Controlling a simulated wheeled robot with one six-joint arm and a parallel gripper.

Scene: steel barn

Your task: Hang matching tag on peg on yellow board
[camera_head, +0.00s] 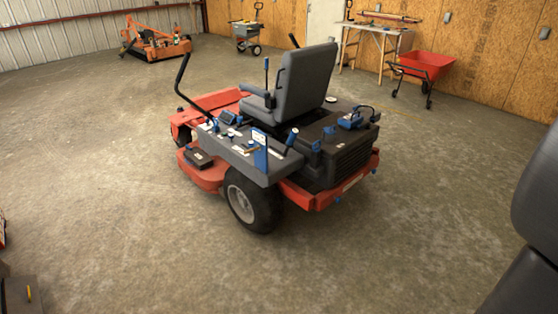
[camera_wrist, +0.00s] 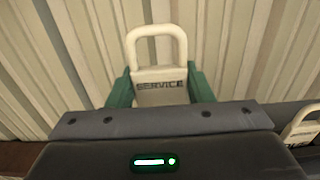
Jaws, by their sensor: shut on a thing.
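In the wrist view, a cream tag (camera_wrist: 160,98) with a tall loop at its top is lettered "SERVICE". My gripper (camera_wrist: 160,86) has green fingers on the tag's left and right sides and is shut on it. The tag stands upright in the view, its loop clear above the fingers. A second pale tag (camera_wrist: 301,128) with a similar loop shows at the right edge, partly cut off; its lettering is unreadable. No yellow board or peg is visible in either view. My gripper is not in the head view.
Ribbed pale metal wall (camera_wrist: 85,45) lies behind the held tag. In the head view, a red and grey mower (camera_head: 270,130) stands mid-floor. An orange implement (camera_head: 157,42), a spreader (camera_head: 245,32), a worktable (camera_head: 375,30) and a red cart (camera_head: 425,64) stand farther back. Open concrete surrounds the mower.

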